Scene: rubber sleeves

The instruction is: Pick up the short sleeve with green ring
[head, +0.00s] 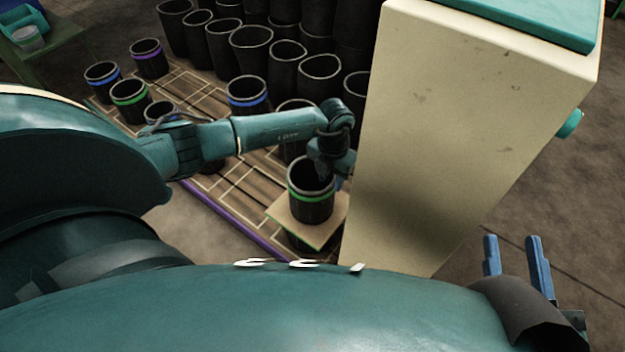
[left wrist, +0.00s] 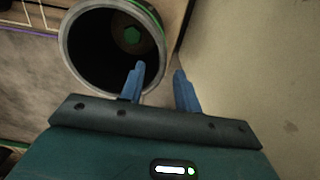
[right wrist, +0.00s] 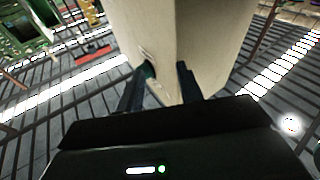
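A short black sleeve with a green ring (head: 311,207) stands upright on a square board (head: 284,222) at the pallet's near right end. My left gripper (head: 333,178) is at its upper right rim. In the left wrist view the sleeve (left wrist: 75,65) shows its open mouth with a green mark at the bottom inside. There the open fingers of my left gripper (left wrist: 158,88) straddle the sleeve's wall, one over the opening and one outside; contact cannot be told. My right gripper (head: 515,256) is open and empty at the lower right. Another green-ringed sleeve (head: 129,104) stands on the pallet's far left.
A tall beige block (head: 445,130) stands close right of the sleeve and left gripper. Blue-ringed sleeves (head: 247,98) and a purple-ringed one (head: 149,60) stand on the pallet. Several taller plain black sleeves (head: 251,52) crowd behind. Floor is clear around my right gripper.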

